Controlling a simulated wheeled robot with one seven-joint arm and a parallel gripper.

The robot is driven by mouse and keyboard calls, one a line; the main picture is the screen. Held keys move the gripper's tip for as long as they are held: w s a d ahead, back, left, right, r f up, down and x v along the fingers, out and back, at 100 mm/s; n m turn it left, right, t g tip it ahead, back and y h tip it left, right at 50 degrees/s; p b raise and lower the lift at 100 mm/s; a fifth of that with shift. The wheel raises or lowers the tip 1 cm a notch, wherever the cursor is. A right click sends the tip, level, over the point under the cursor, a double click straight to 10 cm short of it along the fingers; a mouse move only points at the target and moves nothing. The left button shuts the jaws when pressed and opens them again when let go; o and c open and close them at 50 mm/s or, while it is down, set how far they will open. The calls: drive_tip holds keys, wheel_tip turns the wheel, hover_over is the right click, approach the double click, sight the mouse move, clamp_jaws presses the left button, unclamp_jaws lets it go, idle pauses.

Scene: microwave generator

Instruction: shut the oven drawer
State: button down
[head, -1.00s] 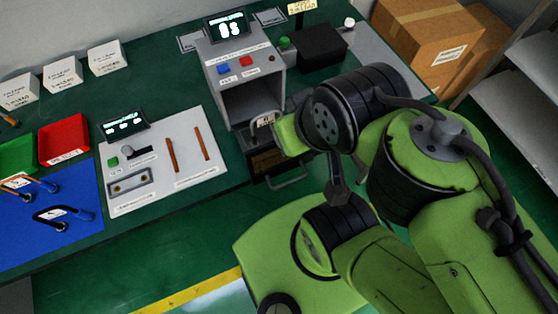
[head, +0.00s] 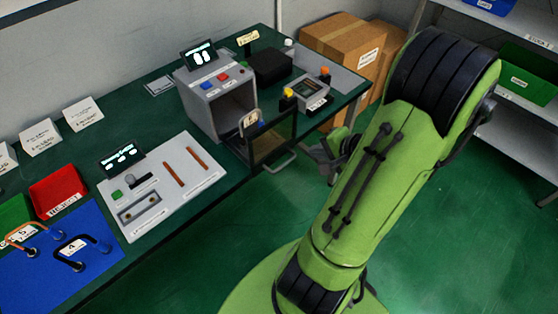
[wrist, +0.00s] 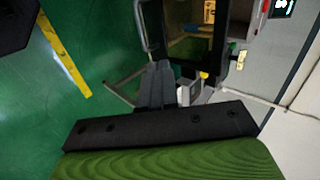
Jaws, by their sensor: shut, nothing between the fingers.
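The oven is a grey box (head: 215,100) with a lit display, on the green bench in the head view. Its dark drawer (head: 272,143) stands pulled out at the lower front, with a metal bar handle (head: 281,163) on its front. A white-tagged piece (head: 250,121) shows at the drawer, beside the oven opening. My gripper (head: 325,153) is to the right of the drawer, partly hidden by my arm. In the wrist view my gripper's fingers (wrist: 160,68) are together and empty, close to the drawer's handle (wrist: 141,26). I cannot tell whether they touch the drawer.
A small device with yellow and orange knobs (head: 308,92) stands on the bench right of the drawer. A grey control panel (head: 160,186) lies to the left. Cardboard boxes (head: 340,45) and shelves (head: 515,95) stand at the right. The floor before the bench is clear.

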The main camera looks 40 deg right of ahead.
approach(281, 141)
drive_tip(key=x, duration=0.5)
drive_tip(key=shift+s+f, duration=0.15)
drive_tip(key=shift+f, duration=0.3)
drive_tip(key=shift+w+a, duration=0.1)
drive_tip(key=shift+w, duration=0.35)
drive_tip(key=shift+w, duration=0.15)
